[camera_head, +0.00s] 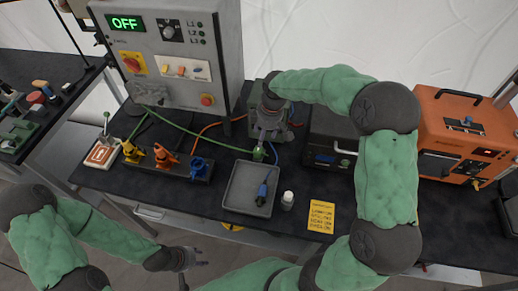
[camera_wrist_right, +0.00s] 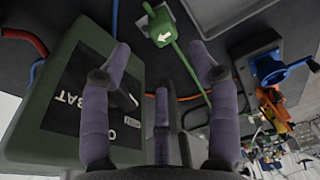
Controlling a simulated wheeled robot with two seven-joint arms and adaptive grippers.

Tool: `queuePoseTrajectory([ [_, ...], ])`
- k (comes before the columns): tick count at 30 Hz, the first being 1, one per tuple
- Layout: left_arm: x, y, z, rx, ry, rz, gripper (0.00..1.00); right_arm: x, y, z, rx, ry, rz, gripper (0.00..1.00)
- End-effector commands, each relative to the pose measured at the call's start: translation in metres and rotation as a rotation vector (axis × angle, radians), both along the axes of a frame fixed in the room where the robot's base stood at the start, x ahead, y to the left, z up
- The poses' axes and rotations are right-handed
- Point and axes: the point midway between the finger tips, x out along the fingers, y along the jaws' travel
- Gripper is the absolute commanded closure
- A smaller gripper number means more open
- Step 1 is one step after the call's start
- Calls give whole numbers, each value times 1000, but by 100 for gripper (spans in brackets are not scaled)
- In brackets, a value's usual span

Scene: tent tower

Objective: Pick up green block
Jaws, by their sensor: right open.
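The green block (camera_wrist_right: 162,28), with a white arrow and a green cable, shows at the top middle of the right wrist view. In the head view it is the small green piece (camera_head: 259,153) just above the grey tray. My right gripper (camera_wrist_right: 160,80) is open, its purple-grey fingers spread, with the block beyond the fingertips and nothing between them. In the head view this gripper (camera_head: 268,130) points down just above the block. My left gripper (camera_head: 195,258) is low at the left, away from the table objects; its fingers are too small to judge.
A dark green battery switch box (camera_wrist_right: 60,100) sits close beside my right fingers. The grey tray (camera_head: 230,205) holds a blue connector (camera_head: 262,193). A white bottle (camera_head: 287,200), yellow note (camera_head: 321,216), orange unit (camera_head: 465,125) and control panel (camera_head: 170,55) surround the area.

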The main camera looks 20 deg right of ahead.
Motion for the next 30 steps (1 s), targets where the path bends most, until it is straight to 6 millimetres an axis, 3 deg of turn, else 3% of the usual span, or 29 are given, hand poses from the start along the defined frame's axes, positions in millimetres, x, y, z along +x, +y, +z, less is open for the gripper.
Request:
queuePoseTrajectory([
  [6, 0, 0, -9, 0, 0, 0, 60, 3, 4, -35, 0, 1, 1, 39],
  [14, 0, 0, -13, 0, 0, 0, 60, 6, 7, -51, 0, 0, 1, 39],
  [22, 0, 0, -26, 0, 0, 0, 60, 9, 15, -87, 1, 2, 0, 39],
  [30, 0, 0, -26, 0, -1, 0, 60, 11, 15, -92, 0, -1, 0, 39],
])
